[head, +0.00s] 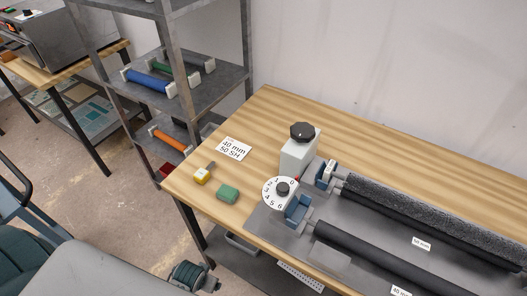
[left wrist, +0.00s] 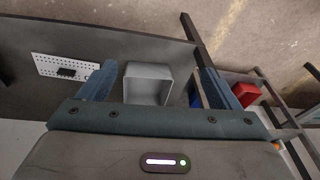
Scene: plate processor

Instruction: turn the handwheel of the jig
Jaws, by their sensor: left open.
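The jig (head: 262,226) stands on the wooden bench in the head view. Its black lobed handwheel (head: 302,131) sits on top of a light grey block (head: 299,153) at the jig's back left end. A white numbered dial (head: 271,186) with a dark knob is in front of that block. Two dark rollers run off to the right, a rough grey one (head: 430,215) behind a smooth black one (head: 385,258). My left gripper (left wrist: 157,68) is open and empty in the left wrist view, away from the handwheel, which that view does not show. My right gripper is not in view.
A yellow-handled tool (head: 202,176), a green block (head: 228,194) and a "40 mm 50 SH" card (head: 234,149) lie on the bench left of the jig. A metal shelf (head: 205,88) holds coloured rollers. A grey bin (left wrist: 148,84) and a red bin (left wrist: 246,94) show in the wrist view.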

